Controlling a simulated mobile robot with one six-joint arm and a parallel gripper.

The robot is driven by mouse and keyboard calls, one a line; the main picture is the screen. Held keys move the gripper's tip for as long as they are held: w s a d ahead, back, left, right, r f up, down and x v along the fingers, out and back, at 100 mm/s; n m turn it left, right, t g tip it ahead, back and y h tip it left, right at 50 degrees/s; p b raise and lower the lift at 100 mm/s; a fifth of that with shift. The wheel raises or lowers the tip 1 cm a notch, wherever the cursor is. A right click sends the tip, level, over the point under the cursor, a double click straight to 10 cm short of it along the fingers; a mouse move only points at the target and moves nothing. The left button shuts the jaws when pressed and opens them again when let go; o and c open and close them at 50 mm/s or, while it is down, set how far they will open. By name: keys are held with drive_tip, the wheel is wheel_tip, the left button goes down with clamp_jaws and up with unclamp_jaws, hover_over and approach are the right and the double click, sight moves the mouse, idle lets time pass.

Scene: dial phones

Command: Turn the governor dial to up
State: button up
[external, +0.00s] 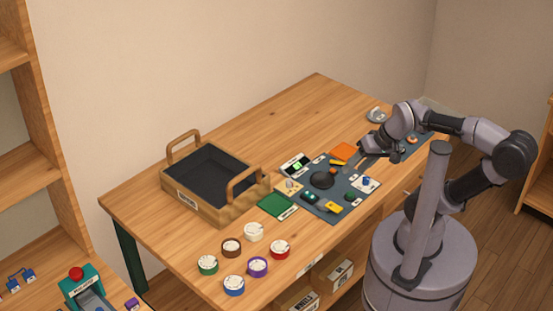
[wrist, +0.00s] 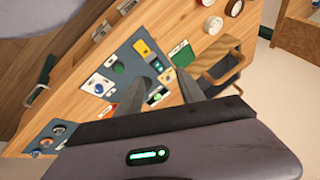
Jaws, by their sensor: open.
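I cannot tell which part is the governor dial, as the labels are too small to read. A white plate with a blue knob (external: 367,182) sits at the right edge of the dark mat; the blue knob also shows in the wrist view (wrist: 98,89). A smaller dark panel with round knobs (external: 411,141) lies at the table's right end, and at the lower left of the wrist view (wrist: 52,135). My gripper (external: 360,162) is above the table between mat and panel. Its fingers (wrist: 160,76) are apart, with nothing between them.
The dark mat (external: 318,206) holds several small devices and a black dome (external: 322,180). A wooden tray with handles (external: 211,216) stands at left. Several round coloured containers (external: 257,267) stand near the front edge. The table's back strip is clear.

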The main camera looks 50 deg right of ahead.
drive_tip(key=w+r+m+g+p, duration=0.2)
drive_tip(key=w+r+m+p, duration=0.3)
drive_tip(key=w, duration=0.3)
drive_tip(key=m+g+y+p, duration=0.3)
drive_tip(key=m+g+p, duration=0.1)
drive_tip(key=m+p, duration=0.45)
hover_over(289, 181)
drive_tip(key=d, duration=0.7)
wheel_tip(289, 181, down, 8)
drive_tip(key=shift+h, duration=0.3)
drive_tip(key=b+x, duration=0.6)
drive_tip(key=x, duration=1.1)
drive_tip(key=shift+w+f, duration=0.1)
drive_tip(key=shift+f, duration=0.05)
clamp_jaws()
